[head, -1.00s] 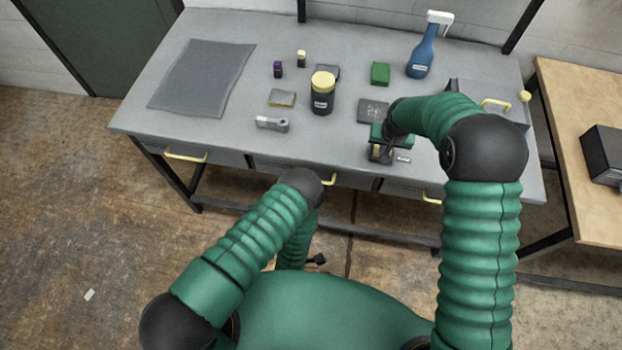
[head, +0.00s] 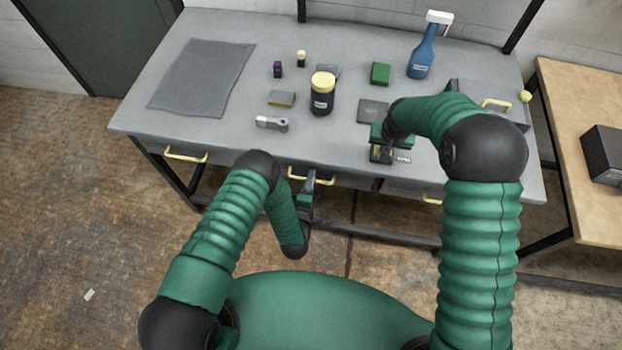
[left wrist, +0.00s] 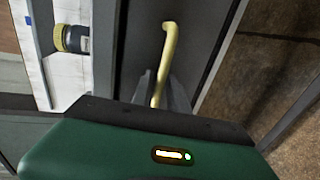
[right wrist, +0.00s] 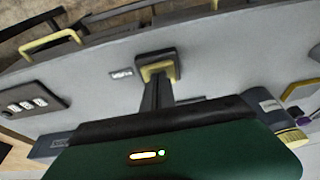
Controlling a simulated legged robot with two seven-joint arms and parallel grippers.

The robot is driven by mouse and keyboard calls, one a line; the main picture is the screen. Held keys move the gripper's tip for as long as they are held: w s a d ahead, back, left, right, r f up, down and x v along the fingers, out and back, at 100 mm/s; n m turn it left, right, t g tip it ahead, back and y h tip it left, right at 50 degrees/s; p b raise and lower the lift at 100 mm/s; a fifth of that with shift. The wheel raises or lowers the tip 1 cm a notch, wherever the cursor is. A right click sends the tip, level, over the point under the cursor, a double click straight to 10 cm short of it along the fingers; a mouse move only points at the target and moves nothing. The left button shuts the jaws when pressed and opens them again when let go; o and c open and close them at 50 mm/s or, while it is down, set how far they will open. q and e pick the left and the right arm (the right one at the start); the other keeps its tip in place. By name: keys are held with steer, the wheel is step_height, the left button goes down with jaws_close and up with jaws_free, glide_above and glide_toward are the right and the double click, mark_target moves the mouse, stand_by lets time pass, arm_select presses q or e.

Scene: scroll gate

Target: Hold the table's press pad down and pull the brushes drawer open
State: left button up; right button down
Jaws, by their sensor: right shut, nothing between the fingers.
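The grey table (head: 230,130) has drawers with yellow handles along its front; I cannot read which is the brushes drawer. My left gripper (head: 310,182) is at the middle drawer's handle (head: 325,182). In the left wrist view the handle (left wrist: 168,45) runs between my left fingers (left wrist: 160,92), which stand apart around it. The press pad, a dark block with a yellow top (right wrist: 150,70), sits near the table's front right. My right gripper (right wrist: 157,92) is shut and empty, its tips at the pad's top; I cannot tell how far the pad is down. The middle drawer looks shut.
A dark jar with a yellow lid (head: 322,95), a blue spray bottle (head: 422,58), a green block (head: 380,73) and a grey mat (head: 203,77) are on the table. A grey box with a yellow handle (head: 465,92) stands right. A wooden table (head: 585,105) is further right.

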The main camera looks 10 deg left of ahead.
arm_select(q)
jaws_close()
steer(key=shift+s+f, duration=0.15)
stand_by(1.2)
